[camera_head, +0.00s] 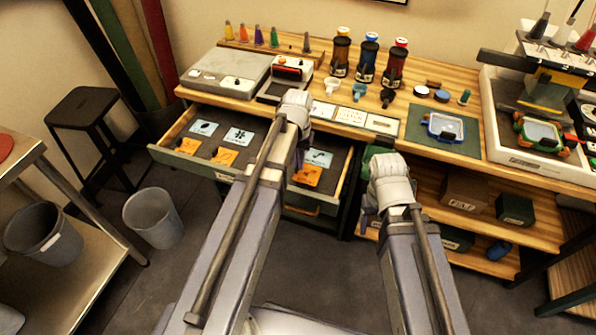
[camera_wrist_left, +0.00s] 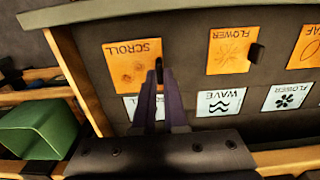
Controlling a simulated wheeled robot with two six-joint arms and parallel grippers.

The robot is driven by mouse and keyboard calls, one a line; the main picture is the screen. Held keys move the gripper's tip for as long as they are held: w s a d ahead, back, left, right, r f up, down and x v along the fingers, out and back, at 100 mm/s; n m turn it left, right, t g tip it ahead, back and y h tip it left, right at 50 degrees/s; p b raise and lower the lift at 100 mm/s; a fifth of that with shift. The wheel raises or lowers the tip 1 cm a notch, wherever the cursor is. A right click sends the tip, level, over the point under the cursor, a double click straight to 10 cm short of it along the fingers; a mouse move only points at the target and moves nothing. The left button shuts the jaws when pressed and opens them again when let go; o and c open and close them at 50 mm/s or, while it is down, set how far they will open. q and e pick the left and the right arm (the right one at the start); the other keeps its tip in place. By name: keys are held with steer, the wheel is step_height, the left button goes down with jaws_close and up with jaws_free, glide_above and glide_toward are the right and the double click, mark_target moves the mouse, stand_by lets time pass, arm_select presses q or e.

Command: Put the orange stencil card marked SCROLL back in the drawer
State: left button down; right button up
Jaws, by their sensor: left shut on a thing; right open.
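The orange stencil card marked SCROLL (camera_wrist_left: 130,62) is inside the open drawer (camera_head: 168,156), at its right end in the head view (camera_head: 309,176). It looks about flat; whether it rests fully on the drawer floor I cannot tell. My left gripper (camera_head: 299,160) is over the drawer. In the left wrist view its fingers (camera_wrist_left: 158,80) are closed at the dark knob on the card's edge. The fingers hide part of the knob and of a pale card behind. My right gripper (camera_head: 366,222) is open and empty, in front of the table's shelves.
An orange FLOWER card (camera_wrist_left: 232,50), a blue WAVE card (camera_wrist_left: 221,102) and several others lie in the same drawer. A green box (camera_wrist_left: 32,128) is beside the drawer in the wrist view. A grey bin (camera_head: 153,218) and a black stool (camera_head: 86,108) stand to the left.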

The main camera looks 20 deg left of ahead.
arm_select(q)
steer(key=shift+f+b, duration=1.55)
steer(key=shift+f, duration=0.2)
steer(key=shift+f, duration=0.1)
steer(key=shift+f, duration=0.2)
steer(key=c, duration=1)
jaws_free()
steer(key=shift+r, duration=0.15)
steer(key=shift+o, duration=0.2)
step_height(320, 180, up, 12)
steer(key=p, duration=1.2)
steer(key=s+d+m+y, duration=0.1)
steer(key=s+d+m, duration=0.2)
steer(key=s+d, duration=1)
steer(key=shift+s+d+r, duration=0.2)
steer(key=shift+s+d, duration=0.2)
steer(key=shift+s, duration=0.5)
